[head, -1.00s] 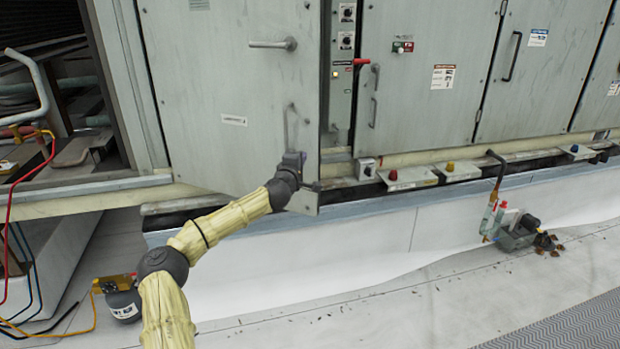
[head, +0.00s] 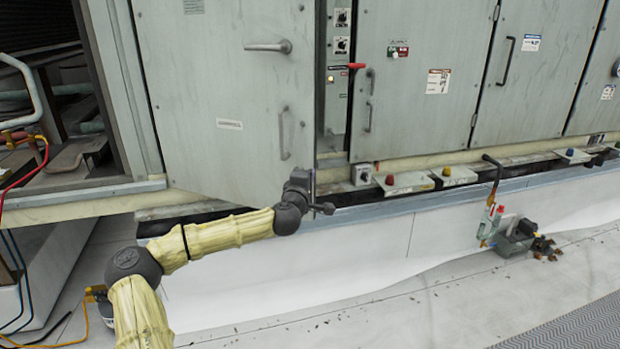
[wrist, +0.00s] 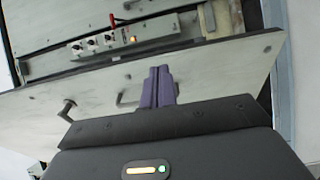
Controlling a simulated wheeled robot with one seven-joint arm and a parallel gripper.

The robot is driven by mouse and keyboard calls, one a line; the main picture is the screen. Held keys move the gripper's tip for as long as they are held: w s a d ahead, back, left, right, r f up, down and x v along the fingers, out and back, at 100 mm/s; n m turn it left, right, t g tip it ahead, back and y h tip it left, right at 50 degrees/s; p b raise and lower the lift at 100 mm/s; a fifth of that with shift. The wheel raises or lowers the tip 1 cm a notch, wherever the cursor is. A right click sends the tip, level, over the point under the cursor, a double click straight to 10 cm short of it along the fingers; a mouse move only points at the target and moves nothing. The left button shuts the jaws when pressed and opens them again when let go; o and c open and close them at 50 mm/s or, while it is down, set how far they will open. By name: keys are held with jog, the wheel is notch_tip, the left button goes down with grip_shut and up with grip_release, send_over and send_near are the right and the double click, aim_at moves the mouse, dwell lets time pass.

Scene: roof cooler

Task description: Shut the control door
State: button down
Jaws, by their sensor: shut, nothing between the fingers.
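The control door (head: 215,95) is the large grey panel at the left in the head view, standing ajar. It has a lever handle (head: 268,46) and a vertical pull handle (head: 283,133). My gripper (head: 303,184) is at the door's lower free corner. In the wrist view my gripper (wrist: 160,70) has its purple fingers together and empty, over the door's outer face (wrist: 205,72) beside the pull handle (wrist: 125,98). I cannot tell whether the fingertips touch the door. The gap shows the control panel (head: 338,75) with knobs, also visible in the wrist view (wrist: 98,42).
Small switch boxes (head: 405,182) line the sill. A tool (head: 515,237) lies on the roof at right. An open bay with hoses (head: 40,140) is at left.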

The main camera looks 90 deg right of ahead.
jog(key=c, duration=1.6)
grip_release()
jog(key=shift+f, duration=0.1)
jog(key=shift+o, duration=0.3)
jog(key=w+a+f+m+y, duration=0.3)
jog(key=w+a+f+m, duration=0.2)
jog(key=w+f, duration=0.3)
jog(key=w, duration=0.3)
jog(key=shift+f+m+t, duration=0.3)
jog(key=shift+f+m, duration=0.1)
jog(key=w+a+f+t+y, duration=0.2)
jog(key=w+a+f, duration=0.1)
jog(key=w+a, duration=0.5)
jog(key=w+a+f+t+y, duration=0.25)
jog(key=w+a, duration=0.25)
jog(key=w, duration=0.5)
jog(key=w+a+f+t+y, duration=0.15)
jog(key=w+a+f, duration=0.25)
jog(key=w+a, duration=0.4)
jog(key=w+a+n+t+y, duration=0.1)
jog(key=w+a+n+y, duration=0.15)
jog(key=w+a, duration=0.75)
jog(key=s+a+r+n+y, duration=0.2)
jog(key=a+n, duration=0.1)
jog(key=a, duration=1.3)
jog(key=s+a+r+n+y, duration=0.2)
jog(key=s+a+n+y, duration=0.1)
jog(key=a, duration=1.3)
jog(key=shift+a+n+y, duration=0.35)
jog(key=shift+a, duration=0.05)
